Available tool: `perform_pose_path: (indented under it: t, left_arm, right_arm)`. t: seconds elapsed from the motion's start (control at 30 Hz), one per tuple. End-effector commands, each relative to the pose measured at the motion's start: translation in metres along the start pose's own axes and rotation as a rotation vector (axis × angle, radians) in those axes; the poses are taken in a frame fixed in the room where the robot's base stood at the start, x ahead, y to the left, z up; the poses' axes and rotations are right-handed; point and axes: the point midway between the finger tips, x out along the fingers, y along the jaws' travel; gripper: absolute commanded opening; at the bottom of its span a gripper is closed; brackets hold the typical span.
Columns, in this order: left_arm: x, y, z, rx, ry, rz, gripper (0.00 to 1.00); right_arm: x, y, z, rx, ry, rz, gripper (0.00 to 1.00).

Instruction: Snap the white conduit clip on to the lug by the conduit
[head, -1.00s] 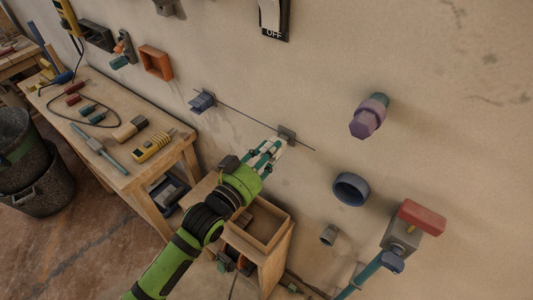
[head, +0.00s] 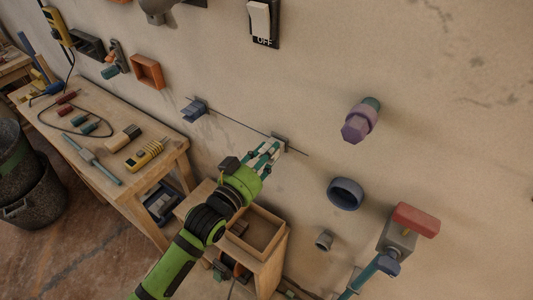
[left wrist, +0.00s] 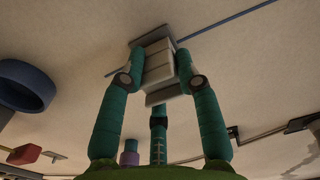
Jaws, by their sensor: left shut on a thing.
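My left gripper (head: 265,158) is at the wall, with its teal fingers shut on the pale white clip (left wrist: 158,64). In the left wrist view the clip sits between the fingertips (left wrist: 156,78). A grey lug (left wrist: 150,36) shows right behind the clip; it also shows in the head view (head: 281,141). I cannot tell whether clip and lug touch or are snapped together. The thin dark conduit (head: 240,124) runs slanting along the wall past the lug. A blue-grey bracket (head: 194,110) sits at its far left part. My right gripper is not in view.
A blue ring (head: 345,194), a purple fitting (head: 358,122) and a red-topped valve (head: 416,220) stick out from the wall to the right. A wooden box (head: 262,232) stands below my left gripper. A workbench (head: 88,163) with tools is at left.

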Motion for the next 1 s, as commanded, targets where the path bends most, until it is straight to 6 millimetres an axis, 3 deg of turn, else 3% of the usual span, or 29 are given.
perform_pose_path:
  t: [0.13, 0.17, 0.2, 0.23, 0.67, 1.0]
  left_arm:
    - [0.0, 0.0, -0.001, -0.001, 0.001, 0.0, 0.0]
    - [0.0, 0.0, -0.001, -0.001, 0.001, 0.0, 0.37]
    - [0.0, 0.0, -0.001, -0.001, 0.001, 0.0, 0.53]
    - [0.0, 0.0, -0.001, -0.001, 0.001, 0.0, 0.6]
    - [-0.007, 0.0, 0.0, -0.001, 0.0, 0.0, 0.6]
    - [-0.074, 0.0, 0.002, -0.001, -0.003, 0.0, 0.6]
  right_arm:
    - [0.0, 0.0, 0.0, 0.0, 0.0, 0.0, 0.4]
    - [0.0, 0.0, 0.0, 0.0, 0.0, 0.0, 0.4]
    - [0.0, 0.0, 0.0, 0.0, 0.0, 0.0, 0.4]
    - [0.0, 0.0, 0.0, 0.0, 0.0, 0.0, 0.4]
    - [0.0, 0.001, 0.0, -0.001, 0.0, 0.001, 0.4]
    - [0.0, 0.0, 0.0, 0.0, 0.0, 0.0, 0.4]
